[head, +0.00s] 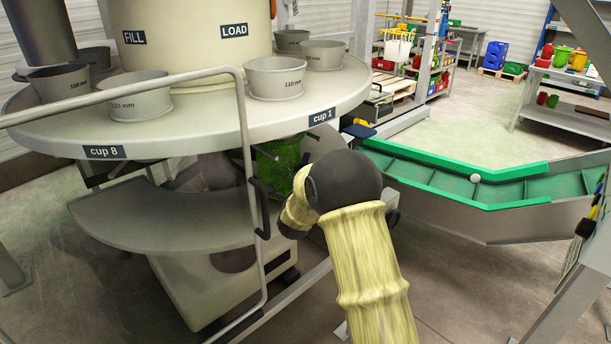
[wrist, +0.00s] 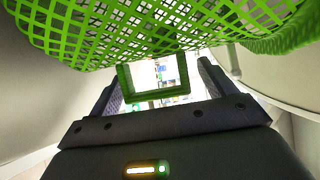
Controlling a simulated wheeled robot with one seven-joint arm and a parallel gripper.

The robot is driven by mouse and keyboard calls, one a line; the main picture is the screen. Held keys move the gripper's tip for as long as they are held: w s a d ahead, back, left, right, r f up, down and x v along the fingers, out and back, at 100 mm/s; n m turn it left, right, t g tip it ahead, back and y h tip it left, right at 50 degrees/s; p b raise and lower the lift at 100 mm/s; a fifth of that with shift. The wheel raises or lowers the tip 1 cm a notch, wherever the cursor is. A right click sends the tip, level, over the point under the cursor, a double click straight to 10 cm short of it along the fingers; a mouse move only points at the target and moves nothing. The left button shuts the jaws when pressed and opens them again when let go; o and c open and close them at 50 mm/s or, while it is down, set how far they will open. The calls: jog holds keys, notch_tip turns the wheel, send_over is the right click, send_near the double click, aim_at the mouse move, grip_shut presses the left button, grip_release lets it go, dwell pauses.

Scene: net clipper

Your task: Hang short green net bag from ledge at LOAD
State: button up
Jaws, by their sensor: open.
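In the head view my gripper is hidden by my arm. The LOAD label (head: 234,30) is on the cream drum above. I cannot make out the ledge clearly.
The round table (head: 210,122) carries several grey cups (head: 274,80). A curved grey shelf (head: 160,225) lies below the table. A green-lined conveyor (head: 450,178) is at right.

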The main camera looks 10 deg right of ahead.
jog(key=b+v, duration=0.1)
jog(key=v, duration=0.6)
jog(key=shift+s, duration=0.2)
jog(key=shift+a, duration=0.1)
jog(key=s+d+f+n+g+y, duration=0.1)
jog(key=s+n+g, duration=0.4)
jog(key=s, duration=0.5)
jog(key=s+d+f+n+g+y, duration=0.2)
jog(key=s+f+n+g, duration=0.3)
jog(key=s+n, duration=0.4)
jog(key=s+d+f+n+g+y, duration=0.1)
jog(key=s+d+f+n+g, duration=0.2)
jog(key=s+n, duration=0.4)
jog(key=s+g, duration=0.1)
jog(key=s, duration=0.5)
jog(key=shift+d+g+y, duration=0.3)
jog(key=shift+g, duration=0.1)
